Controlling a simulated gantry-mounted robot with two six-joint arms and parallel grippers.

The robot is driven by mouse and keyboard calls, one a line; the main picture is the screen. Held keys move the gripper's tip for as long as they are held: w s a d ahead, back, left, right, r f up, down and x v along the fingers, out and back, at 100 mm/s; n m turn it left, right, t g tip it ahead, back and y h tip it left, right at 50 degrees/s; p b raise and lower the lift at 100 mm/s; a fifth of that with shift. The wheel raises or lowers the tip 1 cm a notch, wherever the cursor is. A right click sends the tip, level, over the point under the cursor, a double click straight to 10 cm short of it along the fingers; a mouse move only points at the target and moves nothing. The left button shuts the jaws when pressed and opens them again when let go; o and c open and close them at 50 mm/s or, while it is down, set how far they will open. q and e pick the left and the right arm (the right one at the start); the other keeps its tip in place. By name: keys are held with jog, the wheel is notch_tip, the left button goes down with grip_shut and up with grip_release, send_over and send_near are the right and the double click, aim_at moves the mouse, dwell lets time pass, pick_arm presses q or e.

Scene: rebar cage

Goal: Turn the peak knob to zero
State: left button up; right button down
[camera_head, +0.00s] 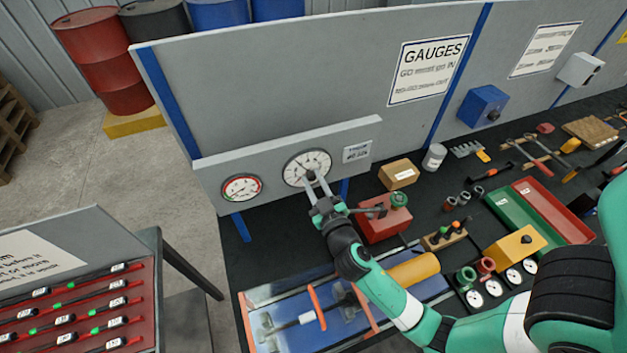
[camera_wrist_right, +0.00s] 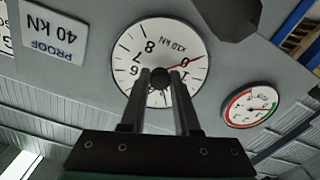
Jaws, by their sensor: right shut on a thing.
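The large white dial (camera_head: 307,168) is set in the grey gauge panel (camera_head: 270,166). It fills the middle of the right wrist view (camera_wrist_right: 140,50), upside down, with figures and a kN marking. The dark peak knob (camera_wrist_right: 160,76) is at its centre. My right gripper (camera_head: 312,181) reaches the dial from the front, its two fingers on either side of the knob and shut on it. The fingers hide part of the dial. My left gripper is not in view.
A smaller gauge (camera_head: 241,188) with a red and green band sits left of the dial. A "PROOF 40 KN" label (camera_wrist_right: 54,32) is on the panel. A red box with a green knob (camera_head: 384,217), a cardboard box (camera_head: 398,174) and many tools crowd the bench to the right.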

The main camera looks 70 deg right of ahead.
jog(key=n, duration=0.4)
jog(key=shift+r+n+p, duration=0.1)
jog(key=shift+n+p, duration=0.2)
jog(key=shift+p, duration=0.05)
jog(key=n+p, duration=0.1)
jog(key=n, duration=0.4)
jog(key=n+p, duration=0.2)
jog(key=n, duration=0.3)
jog(key=shift+r+n, duration=0.1)
jog(key=shift+n, duration=0.3)
jog(key=n+p, duration=0.1)
jog(key=n, duration=0.3)
jog(key=shift+n+p, duration=0.3)
jog(key=shift+n, duration=0.1)
jog(key=c, duration=0.6)
grip_release()
jog(key=shift+c, duration=0.2)
